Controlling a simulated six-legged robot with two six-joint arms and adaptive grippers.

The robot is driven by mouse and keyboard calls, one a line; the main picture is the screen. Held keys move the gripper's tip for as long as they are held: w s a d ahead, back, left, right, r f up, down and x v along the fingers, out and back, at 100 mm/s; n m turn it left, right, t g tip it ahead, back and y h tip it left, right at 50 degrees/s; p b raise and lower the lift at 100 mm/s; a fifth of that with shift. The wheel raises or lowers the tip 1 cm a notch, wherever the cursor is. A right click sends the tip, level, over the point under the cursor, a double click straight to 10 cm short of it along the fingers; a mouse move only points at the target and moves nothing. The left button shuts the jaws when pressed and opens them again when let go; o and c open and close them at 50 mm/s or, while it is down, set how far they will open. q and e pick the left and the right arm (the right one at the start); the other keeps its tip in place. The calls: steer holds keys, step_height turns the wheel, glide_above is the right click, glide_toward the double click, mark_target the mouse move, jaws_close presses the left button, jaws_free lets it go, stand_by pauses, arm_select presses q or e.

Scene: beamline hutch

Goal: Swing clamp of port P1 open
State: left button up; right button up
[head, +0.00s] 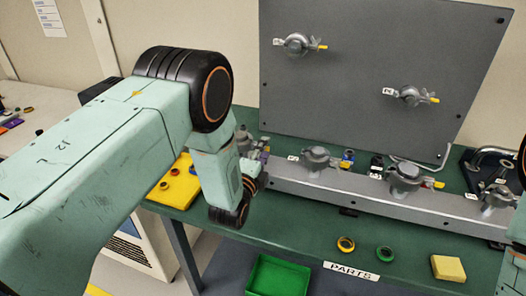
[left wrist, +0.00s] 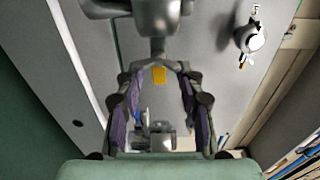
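A grey clamp (head: 242,138) sits at the left end of the metal rail (head: 340,196), partly hidden behind my left arm. I cannot read its label, so I cannot confirm that it is port P1. My left gripper (head: 259,158) is beside this clamp and mostly hidden by my own wrist. In the left wrist view, the gripper (left wrist: 158,100) is open, its purple-padded fingers apart. A yellow-orange tab (left wrist: 159,74) shows between the fingertips, below a grey clamp body (left wrist: 155,18). I cannot tell whether the fingers touch it. My right gripper is out of view.
More clamped ports (head: 317,158) stand along the rail. An upright grey panel (head: 350,90) carries two other clamps. A yellow block (head: 448,268), two rings (head: 345,244) and a PARTS label lie in front. A green bin (head: 278,276) sits below the bench edge.

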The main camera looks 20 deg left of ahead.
arm_select(q)
steer(key=shift+w+d+f, duration=0.1)
steer(key=shift+w+d, duration=0.05)
steer(key=shift+w, duration=0.05)
steer(key=c, duration=0.5)
steer(key=shift+s, duration=0.1)
jaws_close()
